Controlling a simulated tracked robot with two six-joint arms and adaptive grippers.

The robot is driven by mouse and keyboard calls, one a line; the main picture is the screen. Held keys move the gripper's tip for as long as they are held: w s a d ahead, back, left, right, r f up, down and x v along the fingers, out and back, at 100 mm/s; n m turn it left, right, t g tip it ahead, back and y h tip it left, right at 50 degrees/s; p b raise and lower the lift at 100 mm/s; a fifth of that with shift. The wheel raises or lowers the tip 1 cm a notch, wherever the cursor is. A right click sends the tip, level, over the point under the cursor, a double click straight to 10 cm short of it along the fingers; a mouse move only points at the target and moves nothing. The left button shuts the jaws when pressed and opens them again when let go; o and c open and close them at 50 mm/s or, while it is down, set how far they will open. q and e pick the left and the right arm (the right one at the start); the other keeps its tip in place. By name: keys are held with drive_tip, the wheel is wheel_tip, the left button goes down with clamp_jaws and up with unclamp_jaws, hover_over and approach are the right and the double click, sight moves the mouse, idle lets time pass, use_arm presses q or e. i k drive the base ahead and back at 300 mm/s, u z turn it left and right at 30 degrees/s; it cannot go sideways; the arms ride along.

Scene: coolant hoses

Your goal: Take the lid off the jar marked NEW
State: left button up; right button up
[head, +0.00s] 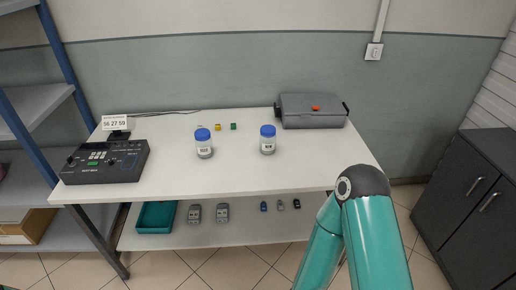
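Two clear jars with blue lids stand upright on the white table. The left jar (204,149) and the right jar (267,145) each carry a white label with short dark lettering, too small for me to read for certain. The left jar's lid (202,134) and the right jar's lid (268,131) both sit on their jars. Neither of my grippers shows.
A dark control box (105,161) with a sign stands at the table's left, a grey case (311,111) at the back right. Small coloured blocks (218,127) lie behind the jars. The lower shelf holds a teal tray (157,217) and small items. The table front is clear.

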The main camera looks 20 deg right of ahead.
sight(267, 145)
drive_tip(key=z, duration=0.15)
drive_tip(key=i, duration=0.9)
drive_tip(key=u, duration=0.05)
